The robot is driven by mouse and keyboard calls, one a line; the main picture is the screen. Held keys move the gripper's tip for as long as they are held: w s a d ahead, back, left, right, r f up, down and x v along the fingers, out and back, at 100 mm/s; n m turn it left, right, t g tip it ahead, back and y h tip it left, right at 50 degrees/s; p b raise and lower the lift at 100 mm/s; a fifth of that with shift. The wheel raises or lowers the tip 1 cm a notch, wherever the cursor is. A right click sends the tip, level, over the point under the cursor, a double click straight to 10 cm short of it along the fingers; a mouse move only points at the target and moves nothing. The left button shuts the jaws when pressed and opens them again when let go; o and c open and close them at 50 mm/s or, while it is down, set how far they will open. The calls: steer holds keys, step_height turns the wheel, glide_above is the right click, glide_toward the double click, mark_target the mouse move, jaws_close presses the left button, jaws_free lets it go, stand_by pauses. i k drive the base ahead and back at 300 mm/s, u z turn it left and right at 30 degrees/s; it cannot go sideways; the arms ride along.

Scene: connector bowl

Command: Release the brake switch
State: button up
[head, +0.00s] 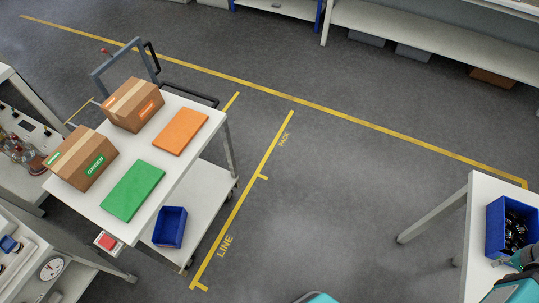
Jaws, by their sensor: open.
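A red square switch in a pale housing (106,241) sits at the near corner of the white cart (105,207), below its top; it looks like the brake switch. I cannot tell its setting. A small red knob (104,51) also shows by the cart's grey handle. My gripper (512,261) is at the lower right, partly cut off by the picture edge, beside a blue bin. It is open, far from the cart and the switch.
The cart carries two cartons (132,104), an orange mat (180,131), a green mat (132,190) and a lower blue bin (170,227). A white table (478,225) holds the right blue bin (496,228) with dark parts. Open floor (340,190) lies between.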

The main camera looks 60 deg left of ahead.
mark_target(108, 243)
steer(key=u, duration=0.05)
steer(key=k, duration=0.5)
steer(key=u, duration=1.45)
steer(key=i, duration=0.1)
steer(key=u, duration=2.6)
